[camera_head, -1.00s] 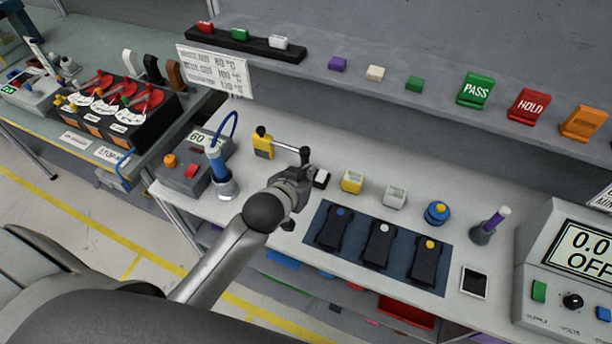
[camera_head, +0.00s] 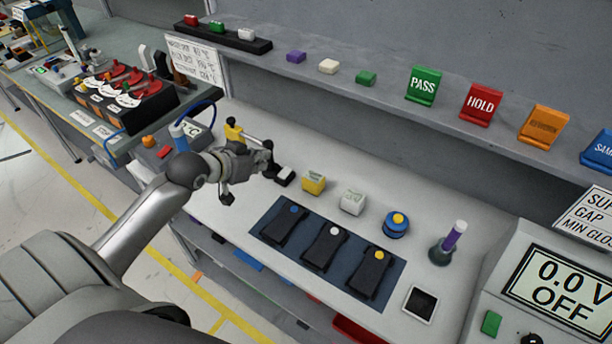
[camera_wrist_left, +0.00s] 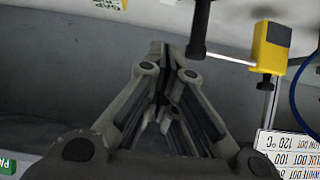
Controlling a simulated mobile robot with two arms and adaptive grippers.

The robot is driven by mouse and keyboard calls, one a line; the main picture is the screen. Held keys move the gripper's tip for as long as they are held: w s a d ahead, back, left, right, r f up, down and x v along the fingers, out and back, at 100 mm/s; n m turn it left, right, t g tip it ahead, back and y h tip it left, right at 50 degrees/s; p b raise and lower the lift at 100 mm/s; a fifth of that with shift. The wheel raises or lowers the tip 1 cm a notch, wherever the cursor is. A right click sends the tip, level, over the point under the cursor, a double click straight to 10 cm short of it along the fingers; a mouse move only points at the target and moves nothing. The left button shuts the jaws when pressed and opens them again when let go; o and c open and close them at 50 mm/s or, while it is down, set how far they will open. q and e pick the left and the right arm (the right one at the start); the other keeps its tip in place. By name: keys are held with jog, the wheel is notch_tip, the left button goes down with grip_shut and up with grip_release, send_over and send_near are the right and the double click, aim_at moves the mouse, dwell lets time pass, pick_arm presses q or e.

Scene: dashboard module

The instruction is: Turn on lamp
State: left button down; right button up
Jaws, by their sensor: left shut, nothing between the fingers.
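No thing in view is clearly marked as a lamp. A yellow block (camera_head: 233,132) with a grey horizontal arm and a dark end piece stands at the back of the workbench (camera_head: 330,190). It also shows in the wrist view (camera_wrist_left: 270,45), upper right, with its arm and dark end piece. My left gripper (camera_head: 266,160) is shut and empty, above the bench beside that arm's end. In the wrist view its fingertips (camera_wrist_left: 164,50) meet close to the dark end piece; contact cannot be told. A small black-and-white block (camera_head: 285,176) lies just right of the gripper. My right gripper is not in view.
A blue mat (camera_head: 262,228) with black devices lies in front. A power unit (camera_head: 505,310) reads 0.0 V OFF. A shelf runs behind.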

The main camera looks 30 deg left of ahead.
pick_arm(q)
jog(key=p, duration=0.2)
send_over(283, 173)
jog(key=f, duration=0.5)
jog(key=shift+s+f, duration=0.1)
jog(key=shift+s, duration=0.15)
notch_tip(283, 173, down, 2)
jog(key=shift+w+f+p, duration=0.15)
jog(key=shift+f+p, duration=0.1)
jog(key=shift+p, duration=0.15)
jog(key=shift+w+f, duration=0.1)
jog(key=shift+f, duration=0.65)
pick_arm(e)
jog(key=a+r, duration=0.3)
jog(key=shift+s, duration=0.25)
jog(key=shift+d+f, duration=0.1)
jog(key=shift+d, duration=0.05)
